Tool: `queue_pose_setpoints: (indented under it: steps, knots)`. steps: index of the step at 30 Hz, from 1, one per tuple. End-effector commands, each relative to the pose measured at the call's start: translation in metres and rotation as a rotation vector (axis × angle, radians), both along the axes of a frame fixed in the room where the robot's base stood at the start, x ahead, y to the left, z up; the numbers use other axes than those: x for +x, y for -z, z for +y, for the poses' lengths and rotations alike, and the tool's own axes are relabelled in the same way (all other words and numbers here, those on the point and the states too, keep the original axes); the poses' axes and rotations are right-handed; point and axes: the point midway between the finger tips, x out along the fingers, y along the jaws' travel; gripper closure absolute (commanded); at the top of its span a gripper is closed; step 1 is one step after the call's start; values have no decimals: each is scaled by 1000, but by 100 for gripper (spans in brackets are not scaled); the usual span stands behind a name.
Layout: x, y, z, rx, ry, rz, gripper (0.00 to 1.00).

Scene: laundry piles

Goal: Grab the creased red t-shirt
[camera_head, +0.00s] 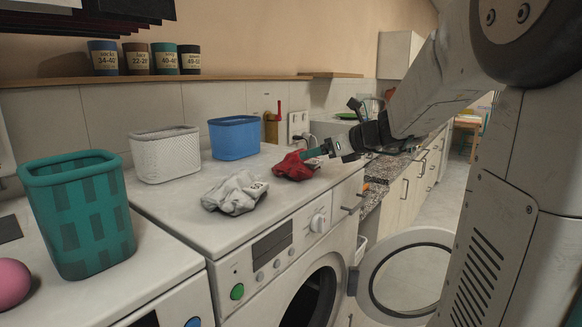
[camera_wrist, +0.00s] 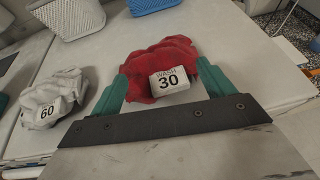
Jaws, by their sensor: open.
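The creased red t-shirt (camera_head: 293,166) lies crumpled on top of the washing machine, near its right end. In the wrist view the red t-shirt (camera_wrist: 155,60) carries a white tag reading "WASH 30". My gripper (camera_head: 326,150) is at the shirt's right side in the head view. In the wrist view my gripper's green fingers (camera_wrist: 158,88) are spread apart, with the near part of the shirt and its tag between them. I cannot tell whether the fingers touch the cloth.
A crumpled grey-white cloth (camera_head: 235,193) with a "60" tag lies left of the shirt. A blue basket (camera_head: 234,138), a white basket (camera_head: 165,154) and a teal basket (camera_head: 78,214) stand behind and to the left. The washer door (camera_head: 408,275) hangs open below.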

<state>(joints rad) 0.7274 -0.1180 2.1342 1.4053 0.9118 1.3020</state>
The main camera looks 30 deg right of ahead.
Motion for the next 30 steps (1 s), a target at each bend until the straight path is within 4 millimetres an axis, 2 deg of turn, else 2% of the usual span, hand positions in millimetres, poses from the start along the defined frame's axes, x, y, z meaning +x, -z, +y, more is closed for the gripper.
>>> queue_pose_setpoints:
  steps: [6, 9, 19, 24, 25, 30]
  knots:
    - [26, 13, 17, -2, -6, 3, 19]
    - [37, 18, 20, -1, -4, 2, 19]
    - [44, 20, 21, -4, -3, 0, 19]
    - [44, 20, 21, -4, -3, 0, 66]
    - [44, 20, 21, -4, -3, 0, 71]
    - [44, 19, 21, -4, -3, 0, 71]
